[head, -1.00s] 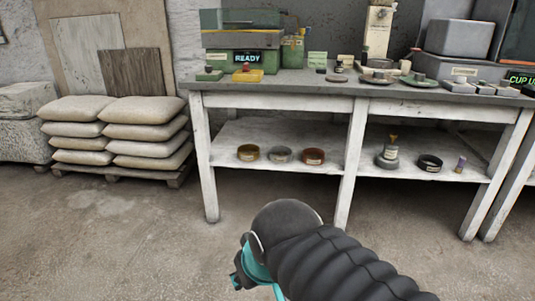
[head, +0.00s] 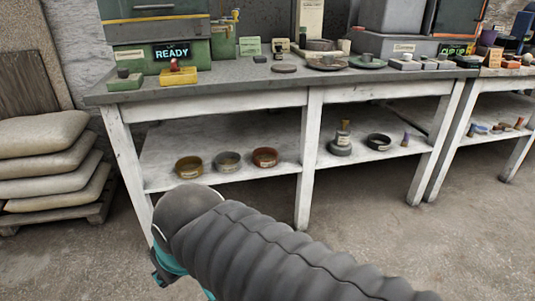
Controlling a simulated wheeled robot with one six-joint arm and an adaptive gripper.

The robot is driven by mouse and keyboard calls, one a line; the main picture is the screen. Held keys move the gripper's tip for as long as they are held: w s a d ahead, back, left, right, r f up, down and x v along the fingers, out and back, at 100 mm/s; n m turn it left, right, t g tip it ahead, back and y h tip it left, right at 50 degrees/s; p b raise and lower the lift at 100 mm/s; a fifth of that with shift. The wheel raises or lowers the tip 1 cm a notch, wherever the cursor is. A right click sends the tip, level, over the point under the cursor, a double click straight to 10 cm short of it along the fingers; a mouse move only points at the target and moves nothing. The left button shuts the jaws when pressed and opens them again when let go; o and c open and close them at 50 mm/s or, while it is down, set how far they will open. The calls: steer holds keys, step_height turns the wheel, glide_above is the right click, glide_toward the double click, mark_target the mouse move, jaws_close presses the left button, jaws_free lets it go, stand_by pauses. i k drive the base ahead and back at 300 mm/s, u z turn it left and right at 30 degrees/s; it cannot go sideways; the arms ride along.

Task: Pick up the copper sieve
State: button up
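The copper sieve (head: 265,158) is a small round reddish-brown ring with a pale label. It sits on the lower shelf (head: 225,135) of the white bench, left of the middle leg. A grey sieve (head: 228,162) and a brass-yellow sieve (head: 189,167) stand in a row to its left. My gripper (head: 164,274) shows only as teal and dark parts low in the picture, below and left of the sieves and apart from them. My dark ribbed arm hides most of it, so its fingers cannot be made out.
The white bench legs (head: 304,165) frame the shelf openings. A black ring (head: 379,142) and a grey stacked object (head: 341,143) sit on the shelf right of the middle leg. The bench top (head: 215,83) overhangs the shelf. Stacked sacks (head: 40,170) stand at left. The floor in front is clear.

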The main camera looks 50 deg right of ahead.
mark_target(263, 157)
steer(key=z, duration=0.8)
steer(key=i, duration=0.9)
steer(key=z, duration=0.95)
